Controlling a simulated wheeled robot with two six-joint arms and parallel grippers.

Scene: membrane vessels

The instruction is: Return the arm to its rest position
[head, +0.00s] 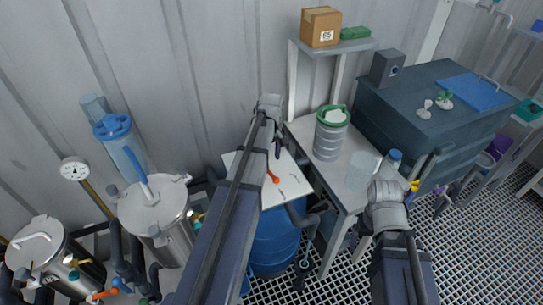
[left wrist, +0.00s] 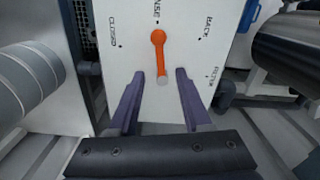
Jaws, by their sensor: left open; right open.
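My left arm reaches up the middle of the head view. Its gripper (head: 277,152) is above a white sloped panel (head: 292,186) with an orange lever (head: 273,178). In the left wrist view my left gripper (left wrist: 160,75) is open. Its two purple fingers are apart, one on each side of the lever's lower end. The panel (left wrist: 125,62) carries the labels CLOSED, BACK and FILTER and one partly cut off. My right gripper (head: 389,190) is at the lower right, its fingers hard to make out.
A bench (head: 300,128) holds a ribbed grey canister (head: 329,138), a clear beaker (head: 361,172) and a blue-capped bottle (head: 393,160) near my right wrist. A blue barrel (head: 276,247) stands below the panel. Steel vessels (head: 158,215) stand at left. A dark sink unit (head: 420,100) is at right.

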